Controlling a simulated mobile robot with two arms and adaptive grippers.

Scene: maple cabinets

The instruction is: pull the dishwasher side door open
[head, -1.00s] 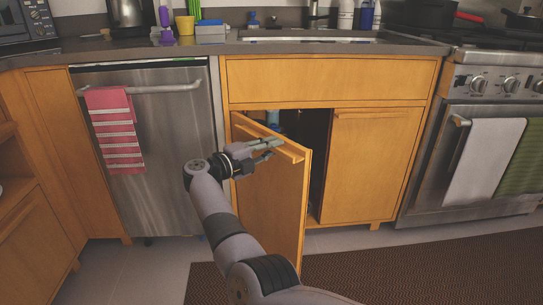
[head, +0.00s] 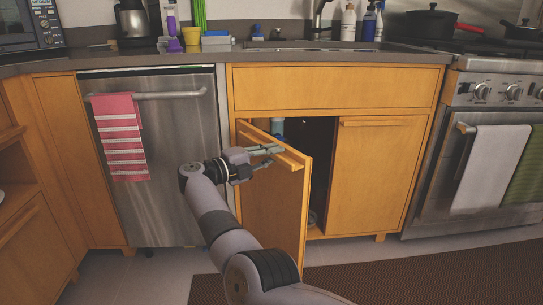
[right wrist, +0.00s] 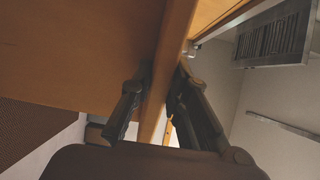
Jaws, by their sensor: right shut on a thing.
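The maple cabinet door (head: 272,210) beside the dishwasher stands partly open, swung out from under the sink with its hinge side at the left. Its wooden handle (head: 292,158) runs along the top of its front. My right gripper (head: 268,155) is at the top of this door, shut on the handle. In the right wrist view my two dark fingers (right wrist: 155,100) lie on either side of a wooden bar, with the door panel (right wrist: 75,50) at the left. My left gripper is not in view.
The steel dishwasher (head: 175,190), with a striped towel (head: 118,135) on its bar, is left of the door. The right cabinet door (head: 375,180) is shut. A stove (head: 490,150) stands at the right. A brown mat (head: 400,270) covers the floor in front.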

